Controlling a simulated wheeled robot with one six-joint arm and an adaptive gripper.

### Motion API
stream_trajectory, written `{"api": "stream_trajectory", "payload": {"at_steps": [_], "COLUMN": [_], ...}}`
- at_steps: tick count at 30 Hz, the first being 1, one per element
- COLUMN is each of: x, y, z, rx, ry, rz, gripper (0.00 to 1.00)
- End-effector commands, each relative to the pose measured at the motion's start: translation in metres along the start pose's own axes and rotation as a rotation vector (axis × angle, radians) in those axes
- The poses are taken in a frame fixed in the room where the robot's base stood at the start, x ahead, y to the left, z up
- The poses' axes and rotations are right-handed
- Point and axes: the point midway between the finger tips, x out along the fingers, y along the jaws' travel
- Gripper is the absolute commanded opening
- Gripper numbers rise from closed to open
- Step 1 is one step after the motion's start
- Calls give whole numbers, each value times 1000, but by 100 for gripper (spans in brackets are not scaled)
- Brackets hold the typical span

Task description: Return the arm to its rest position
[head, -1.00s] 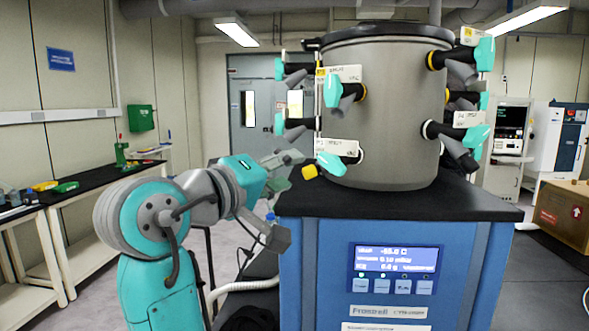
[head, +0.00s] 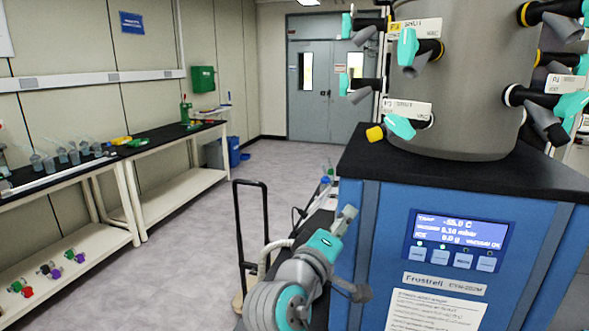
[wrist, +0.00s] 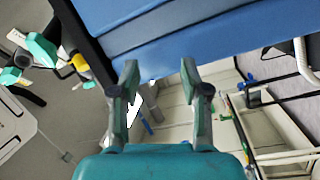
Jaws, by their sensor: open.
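My arm is folded low at the bottom middle of the head view, in front of the blue freeze dryer cabinet's left side. My gripper (head: 346,217) points up and away there, its fingers small in that view. In the wrist view my gripper (wrist: 159,85) shows two grey-green fingers spread apart with nothing between them. The freeze dryer (head: 370,240) stands at the right; its blue panel (wrist: 200,30) crosses the top of the wrist view above the fingertips. I cannot tell the exact gap between gripper and cabinet.
The grey drum (head: 470,80) with teal-handled valves stands on the black top. A black-handled trolley (head: 252,240) stands left of my arm. Benches with flasks (head: 65,155) line the left wall. The floor (head: 190,270) between benches and trolley is clear.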

Motion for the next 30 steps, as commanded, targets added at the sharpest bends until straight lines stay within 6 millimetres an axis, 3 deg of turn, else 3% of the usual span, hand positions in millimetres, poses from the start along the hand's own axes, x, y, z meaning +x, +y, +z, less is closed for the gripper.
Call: {"api": "stream_trajectory", "payload": {"at_steps": [1, 6, 15, 21, 30], "x": [-1, -11, -48, -84, -154], "y": [-21, -78, -163, -206, -244], "z": [12, 48, 122, 174, 252], "rx": [-11, -7, 43, 109, 252], "ry": [21, 102, 217, 270, 306], "rz": [-16, -73, -203, -303, -452], "gripper": [46, 46, 46, 46, 46]}}
